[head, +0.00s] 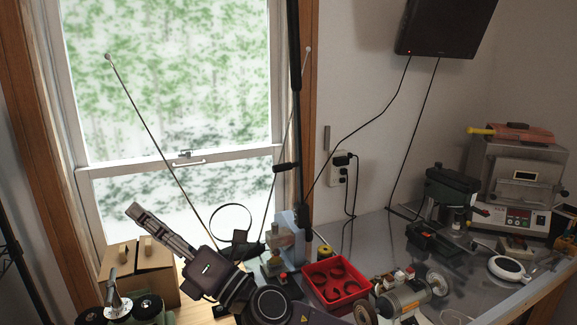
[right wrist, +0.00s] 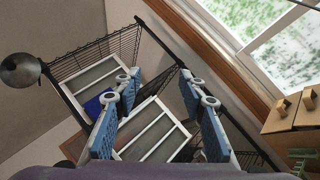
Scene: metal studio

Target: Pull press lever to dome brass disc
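My right gripper (head: 138,216) points up and to the left in the head view, above a cardboard box and in front of the window. In the right wrist view its two blue-padded fingers (right wrist: 158,98) stand well apart with nothing between them. A pale grey-blue upright machine (head: 289,236), perhaps the press, stands on the bench behind my right arm. The arm hides part of it, and I cannot make out its lever clearly. The gripper is to the left of this machine and apart from it. I cannot make out a brass disc. My left gripper is not in view.
A cardboard box (head: 152,280) stands below the gripper, with black rolls (head: 120,308) in front. A red bin (head: 335,282) of dark rings, a grinder (head: 402,297) and a green drill press (head: 446,198) stand to the right. A wire rack (right wrist: 105,48) shows in the wrist view.

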